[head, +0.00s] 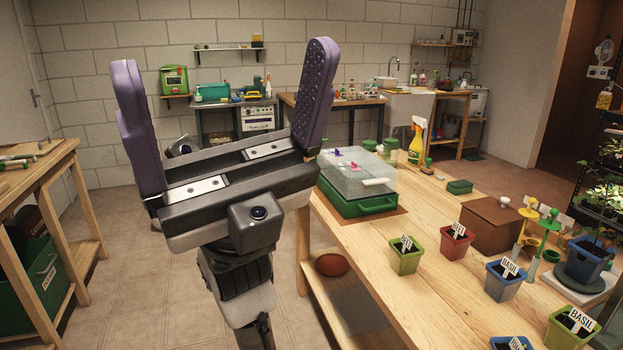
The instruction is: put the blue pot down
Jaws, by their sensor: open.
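My gripper (222,58) is raised at the left of the head view, its two purple padded fingers spread wide with nothing between them. It is over the floor side of the workbench, clear of every pot. A third bluish pot (510,344) is cut off by the bottom edge. I cannot tell which blue pot the task means.
The wooden bench (400,240) also bears a green pot (406,258), a red pot (456,243), a brown box (491,225), a green propagator tray (345,197) with a clear lid, and a spray bottle (417,140). A plant rack (608,150) is at the right edge.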

